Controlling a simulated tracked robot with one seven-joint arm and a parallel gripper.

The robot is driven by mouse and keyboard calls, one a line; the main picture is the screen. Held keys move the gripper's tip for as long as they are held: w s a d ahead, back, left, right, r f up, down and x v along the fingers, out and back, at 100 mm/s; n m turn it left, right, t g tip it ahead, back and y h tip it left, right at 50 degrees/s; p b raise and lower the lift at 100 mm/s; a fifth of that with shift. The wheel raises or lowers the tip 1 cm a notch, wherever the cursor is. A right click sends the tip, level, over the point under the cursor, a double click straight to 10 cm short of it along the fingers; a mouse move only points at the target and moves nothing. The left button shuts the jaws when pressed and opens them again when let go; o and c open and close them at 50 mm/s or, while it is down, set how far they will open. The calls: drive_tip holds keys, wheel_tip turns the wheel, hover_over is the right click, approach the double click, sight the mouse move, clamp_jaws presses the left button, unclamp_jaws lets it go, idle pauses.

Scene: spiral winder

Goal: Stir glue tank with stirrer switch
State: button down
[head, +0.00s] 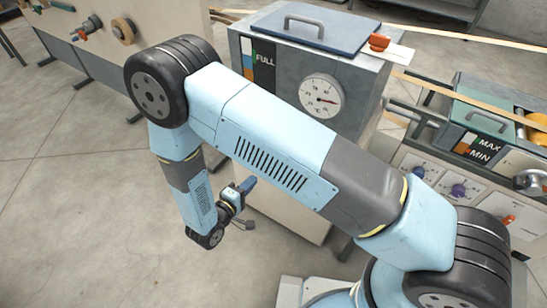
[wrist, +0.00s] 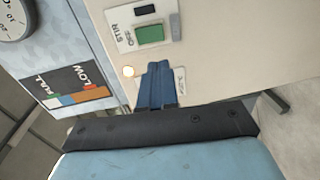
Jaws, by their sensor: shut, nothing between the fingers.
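The glue tank (head: 310,80) is a grey box with a blue lid, a dial and a level strip marked FULL, at the top middle of the head view. In the wrist view a pale panel on the tank carries the stirrer switch (wrist: 149,34), a green part marked STIR and OFF. A small round lamp (wrist: 128,71) glows beside it. My gripper (head: 249,184) is shut and empty, low in front of the tank. In the wrist view its blue fingers (wrist: 159,70) are just below the switch in the picture. Whether they touch the panel cannot be told.
A second tank (head: 480,135) marked MAX and MIN stands at the right, above a panel with knobs (head: 458,191). A pale cabinet (head: 110,45) is at the upper left. The left floor is clear.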

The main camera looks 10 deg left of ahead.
idle(0.3)
drive_tip(key=x, duration=1.4)
drive_tip(key=shift+w, duration=0.25)
drive_tip(key=shift+s, duration=0.1)
drive_tip(key=s+a+f, duration=0.2)
drive_tip(key=s+a, duration=0.3)
drive_tip(key=s, duration=0.7)
drive_tip(key=shift+s, duration=0.35)
